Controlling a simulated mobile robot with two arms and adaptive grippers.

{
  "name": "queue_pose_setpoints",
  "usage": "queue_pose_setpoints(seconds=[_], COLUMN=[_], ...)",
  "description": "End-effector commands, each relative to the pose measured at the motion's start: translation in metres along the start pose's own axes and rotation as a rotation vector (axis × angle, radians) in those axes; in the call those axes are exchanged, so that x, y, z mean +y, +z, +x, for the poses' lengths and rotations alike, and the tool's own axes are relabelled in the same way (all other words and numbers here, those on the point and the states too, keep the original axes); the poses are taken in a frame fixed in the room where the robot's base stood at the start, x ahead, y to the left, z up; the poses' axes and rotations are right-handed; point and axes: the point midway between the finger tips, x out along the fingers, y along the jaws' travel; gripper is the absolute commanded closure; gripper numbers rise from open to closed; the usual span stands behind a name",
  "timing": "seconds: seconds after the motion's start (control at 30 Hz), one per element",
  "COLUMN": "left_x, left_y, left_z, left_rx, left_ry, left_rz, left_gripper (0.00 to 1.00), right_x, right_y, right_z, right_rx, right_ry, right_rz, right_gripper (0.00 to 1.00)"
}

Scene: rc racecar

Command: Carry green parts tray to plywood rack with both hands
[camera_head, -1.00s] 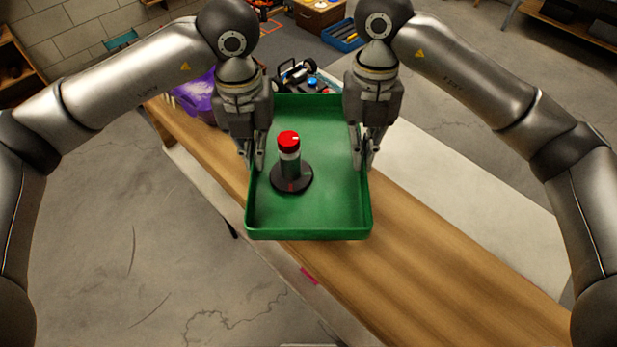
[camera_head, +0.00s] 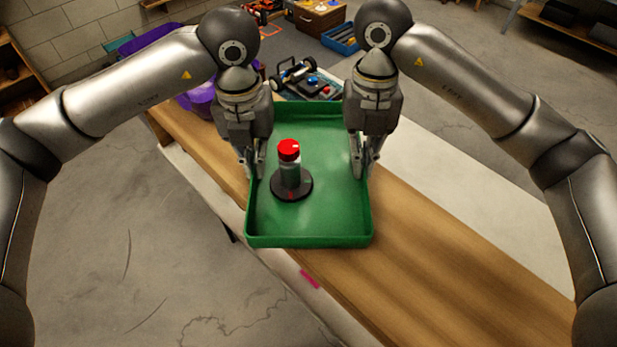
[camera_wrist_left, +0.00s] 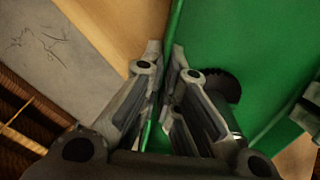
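My right gripper (camera_head: 363,170) is shut on the right wall. The plywood rack cannot be made out for certain.
A dark wheeled car chassis (camera_head: 300,78) and a purple object (camera_head: 200,97) lie beyond the tray. Shelves (camera_head: 15,75) stand at the far left. Concrete floor (camera_head: 90,240) is open in front.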

Motion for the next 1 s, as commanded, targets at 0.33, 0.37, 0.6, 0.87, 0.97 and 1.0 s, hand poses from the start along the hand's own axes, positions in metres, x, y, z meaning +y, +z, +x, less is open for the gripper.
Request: queue_pose_setpoints(seconds=[0.33,0.37,0.6,0.87,0.97,1.0], left_x=[0.001,0.001,0.0,0.0,0.0,0.0], left_y=[0.0,0.0,0.0,0.001,0.001,0.001], left_z=[0.01,0.01,0.009,-0.011,-0.031,-0.041], left_rx=[0.001,0.001,0.0,-0.003,-0.005,-0.005], left_ry=[0.003,0.002,0.001,-0.001,-0.002,0.0], left_rz=[-0.001,-0.001,0.0,-0.001,-0.001,-0.001], left_gripper=[0.77,0.74,0.73,0.73,0.73,0.73], right_x=[-0.001,-0.001,0.0,0.0,0.0,0.0], right_y=[0.002,0.002,0.002,0.001,0.001,0.001], right_z=[0.009,0.009,0.009,0.009,0.009,0.009], right_rx=[0.0,0.0,0.0,0.0,0.0,0.0], right_ry=[-0.002,-0.002,-0.001,0.0,0.0,0.0], right_rz=[0.003,0.002,0.001,0.0,0.0,0.0], right_gripper=[0.77,0.74,0.73,0.73,0.73,0.73])
